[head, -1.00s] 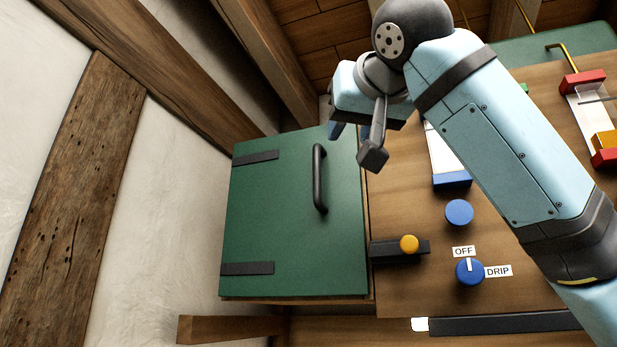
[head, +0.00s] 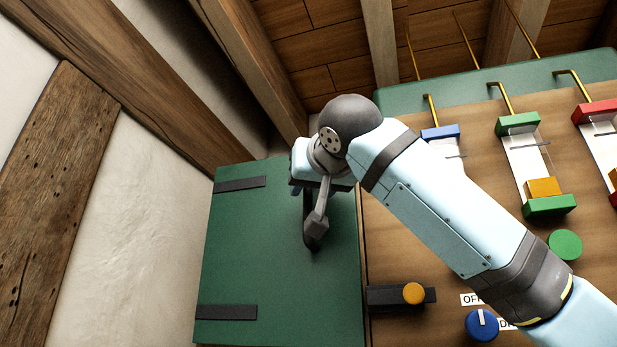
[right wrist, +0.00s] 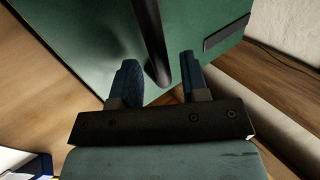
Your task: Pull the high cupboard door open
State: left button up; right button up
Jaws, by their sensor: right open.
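The green cupboard door (head: 270,265) is shut flat in its front, with two dark hinge straps on its left side. Its black bar handle (head: 309,238) stands upright near the right edge, mostly hidden behind my gripper in the head view. My right gripper (head: 314,222) is at the handle. In the right wrist view, the open fingers (right wrist: 160,80) have the handle (right wrist: 154,50) between them, with visible gaps on both sides. The green door (right wrist: 95,40) lies just beyond the fingertips. My left gripper is in neither view.
Right of the door is a wooden panel with a dark latch bar bearing an orange knob (head: 413,293), a blue dial (head: 481,325) and a green knob (head: 565,245). Gauges and brass pipes stand above. A white wall (head: 140,210) with timber is close on the left.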

jog(key=shift+w+a+r, duration=0.1)
jog(key=shift+w+a, duration=0.1)
jog(key=shift+w, duration=0.35)
jog(key=shift+w+f, duration=0.2)
jog(key=shift+w, duration=0.2)
jog(key=shift+s+a+r, duration=0.1)
jog(key=shift+s, duration=0.05)
grip_shut()
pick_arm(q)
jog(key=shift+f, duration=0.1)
pick_arm(e)
jog(key=shift+s, duration=0.15)
